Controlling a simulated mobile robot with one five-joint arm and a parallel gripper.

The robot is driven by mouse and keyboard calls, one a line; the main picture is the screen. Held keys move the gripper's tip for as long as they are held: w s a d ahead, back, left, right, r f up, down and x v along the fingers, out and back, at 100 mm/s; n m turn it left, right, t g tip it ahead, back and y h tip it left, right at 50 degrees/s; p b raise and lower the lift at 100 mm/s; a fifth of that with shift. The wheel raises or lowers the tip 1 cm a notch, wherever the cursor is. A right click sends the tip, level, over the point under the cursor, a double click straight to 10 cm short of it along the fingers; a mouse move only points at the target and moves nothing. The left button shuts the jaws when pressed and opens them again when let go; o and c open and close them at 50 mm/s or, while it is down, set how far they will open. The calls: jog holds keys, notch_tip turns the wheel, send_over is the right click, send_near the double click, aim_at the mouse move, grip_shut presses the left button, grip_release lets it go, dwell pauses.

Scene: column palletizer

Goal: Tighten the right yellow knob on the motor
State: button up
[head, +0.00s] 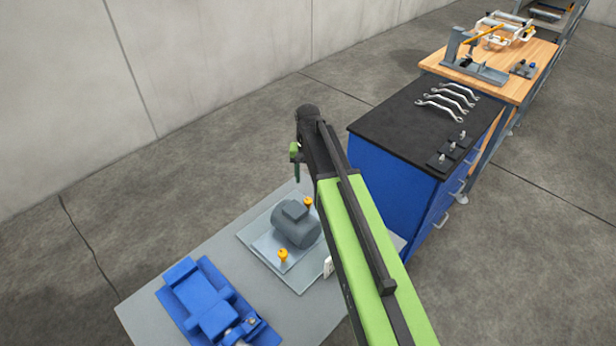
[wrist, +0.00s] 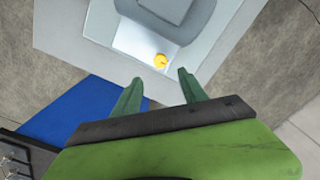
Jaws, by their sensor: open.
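The grey motor (head: 296,225) sits on a pale plate on the grey table. One yellow knob (head: 308,202) is at its far right side; another yellow knob (head: 283,256) is at its near left side. My gripper (head: 296,166) is above and beyond the far right knob in the head view, apart from it. In the wrist view my gripper (wrist: 159,92) is open and empty, its two green fingers spread. One yellow knob (wrist: 160,60) shows beyond the gap between the fingertips, beside the motor (wrist: 178,12). The other knob is out of the wrist view.
A blue clamp-like fixture (head: 212,305) lies on the table (head: 150,305) at the near left. A blue cabinet (head: 395,185) with a black top, wrenches (head: 445,103) and small black blocks stands to the right. A wooden bench (head: 510,85) is behind it.

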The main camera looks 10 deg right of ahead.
notch_tip(320, 180, up, 6)
jog(key=p, duration=0.4)
jog(key=shift+r+p, duration=0.2)
jog(key=shift+p, duration=0.15)
jog(key=shift+f, duration=0.1)
jog(key=s+f+n+b, duration=0.1)
jog(key=s+n, duration=0.2)
jog(key=s, duration=1.1)
jog(key=shift+s+a+f+b, duration=0.2)
jog(key=shift+s+f+b, duration=0.1)
jog(key=shift+s+b, duration=0.1)
